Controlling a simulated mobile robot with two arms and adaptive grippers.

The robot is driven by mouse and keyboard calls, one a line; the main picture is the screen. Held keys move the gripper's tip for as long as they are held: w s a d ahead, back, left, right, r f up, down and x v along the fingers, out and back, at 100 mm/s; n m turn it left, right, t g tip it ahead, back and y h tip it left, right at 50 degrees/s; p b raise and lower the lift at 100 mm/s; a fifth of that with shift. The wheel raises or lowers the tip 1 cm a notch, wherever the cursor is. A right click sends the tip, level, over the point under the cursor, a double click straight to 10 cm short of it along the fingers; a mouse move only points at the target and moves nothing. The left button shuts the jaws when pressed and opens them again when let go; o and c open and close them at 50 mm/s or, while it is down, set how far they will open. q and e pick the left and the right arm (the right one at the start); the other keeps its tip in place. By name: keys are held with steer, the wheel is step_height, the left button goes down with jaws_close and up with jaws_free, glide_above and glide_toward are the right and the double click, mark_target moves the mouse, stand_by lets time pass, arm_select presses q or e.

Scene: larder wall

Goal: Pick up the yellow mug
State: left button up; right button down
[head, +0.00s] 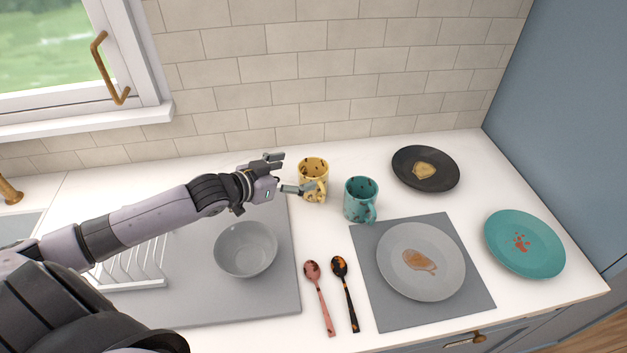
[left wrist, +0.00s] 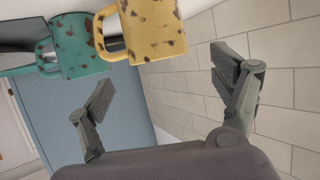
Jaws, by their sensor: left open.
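The yellow mug (head: 314,174) with dark spots stands on the white counter near the tiled wall, its handle toward the front. In the left wrist view the yellow mug (left wrist: 152,28) shows at the top, beyond the fingers and cut by the frame edge. My left gripper (head: 288,172) is open just left of the mug, with one finger passing in front of it near the handle. In the left wrist view the open fingers (left wrist: 165,92) are spread with nothing between them. I cannot tell whether a finger touches the mug. My right gripper is not in view.
A teal mug (head: 359,199) stands close to the right of the yellow mug. A grey bowl (head: 245,250), two spoons (head: 331,295), a grey plate (head: 443,260) on a mat (head: 372,308), a black plate (head: 445,184) and a teal plate (head: 545,248) occupy the counter.

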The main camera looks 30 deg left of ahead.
mark_target(321, 166)
arm_select(q)
steer(key=x, duration=0.4)
steer(key=shift+w+d+f+p, duration=0.1)
steer(key=shift+w+p, duration=0.25)
steer(key=shift+w+d, duration=0.1)
steer(key=shift+w, duration=0.2)
steer(key=p+x, duration=0.1)
steer(key=x, duration=0.3)
steer(key=shift+d+f+p, duration=0.1)
steer(key=shift+f+p, duration=0.05)
steer(key=shift+p, duration=0.2)
steer(key=shift+w+f, duration=0.15)
steer(key=shift+w, duration=0.05)
steer(key=shift+s, duration=0.1)
steer(key=shift+c, duration=0.2)
steer(key=shift+c, duration=0.8)
steer(key=c, duration=1.2)
steer(key=shift+c, duration=0.6)
